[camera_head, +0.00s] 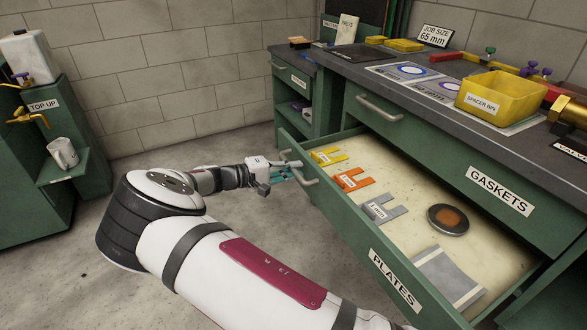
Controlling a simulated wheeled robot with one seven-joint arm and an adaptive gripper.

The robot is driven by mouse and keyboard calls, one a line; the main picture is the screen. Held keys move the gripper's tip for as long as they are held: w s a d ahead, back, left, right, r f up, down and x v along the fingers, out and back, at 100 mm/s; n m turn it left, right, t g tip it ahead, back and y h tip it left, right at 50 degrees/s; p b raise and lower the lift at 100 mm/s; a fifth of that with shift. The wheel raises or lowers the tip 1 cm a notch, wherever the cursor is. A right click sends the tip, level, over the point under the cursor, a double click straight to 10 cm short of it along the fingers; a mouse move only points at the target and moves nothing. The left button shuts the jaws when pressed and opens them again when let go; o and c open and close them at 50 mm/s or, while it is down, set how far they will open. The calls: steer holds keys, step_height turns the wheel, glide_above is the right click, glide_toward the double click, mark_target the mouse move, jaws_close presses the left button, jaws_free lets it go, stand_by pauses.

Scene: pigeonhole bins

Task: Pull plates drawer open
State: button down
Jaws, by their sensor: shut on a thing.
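The plates drawer (375,262), green with a white PLATES label, stands open under the gaskets drawer. Its pale inside shows several flat pieces: a yellow one (328,156), an orange one (353,180), a grey one (384,209), a round dark disc (448,219) and a grey flat plate (449,278). My gripper (288,172) is at the left part of the drawer's front, shut on its metal handle (303,172). The fingertips are small and partly hidden against the handle.
The closed gaskets drawer (470,170) sits above, with its own handle (379,108). A yellow spacer bin (496,100) and tools stand on the worktop. A green stand (40,170) with a mug (62,153) is at the left. The floor between is clear.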

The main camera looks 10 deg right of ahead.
steer(key=c, duration=1.6)
jaws_free()
steer(key=v, duration=1.2)
